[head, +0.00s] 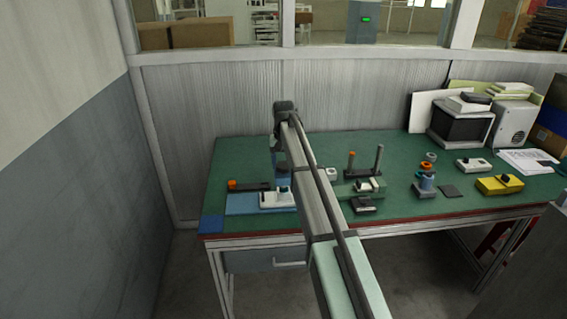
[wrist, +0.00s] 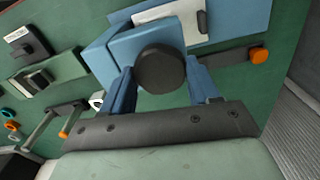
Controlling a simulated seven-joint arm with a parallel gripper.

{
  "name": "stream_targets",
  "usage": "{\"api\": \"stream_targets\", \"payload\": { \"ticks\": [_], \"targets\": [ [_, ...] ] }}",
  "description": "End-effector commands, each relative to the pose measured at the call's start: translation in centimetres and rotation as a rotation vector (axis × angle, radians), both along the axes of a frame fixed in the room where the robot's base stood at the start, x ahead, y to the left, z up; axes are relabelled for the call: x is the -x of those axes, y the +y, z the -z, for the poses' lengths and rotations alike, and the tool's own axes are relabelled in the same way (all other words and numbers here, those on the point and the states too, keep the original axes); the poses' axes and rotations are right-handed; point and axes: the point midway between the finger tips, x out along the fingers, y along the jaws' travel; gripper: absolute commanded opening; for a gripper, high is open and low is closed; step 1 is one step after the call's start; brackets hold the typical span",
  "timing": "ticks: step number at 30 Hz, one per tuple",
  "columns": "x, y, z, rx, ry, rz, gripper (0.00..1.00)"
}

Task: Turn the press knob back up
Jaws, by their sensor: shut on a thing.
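The press knob (wrist: 160,70) is a dark round knob on a blue block (wrist: 125,38) in the middle of the wrist view. My gripper (wrist: 161,80) has its two blue fingers on either side of the knob and is shut on it. The fingertips are partly hidden, so the exact contact cannot be seen. In the head view my gripper (head: 281,164) is above the left part of the table, beside a blue base plate (head: 243,204) with a white block (head: 277,200). My arm hides part of this area.
A dark bar with an orange end (head: 232,184) lies beside the press; the orange end shows close by in the wrist view (wrist: 259,55). A green fixture (head: 345,189) with posts stands to the right. A yellow block (head: 500,185) is farther right on the green table (head: 420,150).

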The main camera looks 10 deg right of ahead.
Motion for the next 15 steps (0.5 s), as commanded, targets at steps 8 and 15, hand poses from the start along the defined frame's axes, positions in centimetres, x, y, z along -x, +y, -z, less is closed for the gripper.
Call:
{"api": "stream_targets", "payload": {
  "ticks": [8,15],
  "targets": [
    [-0.01,0.03,-0.02,0.0,0.0,-0.261,0.3],
    [-0.01,0.05,-0.02,0.0,0.0,-0.49,0.3]
  ]
}}
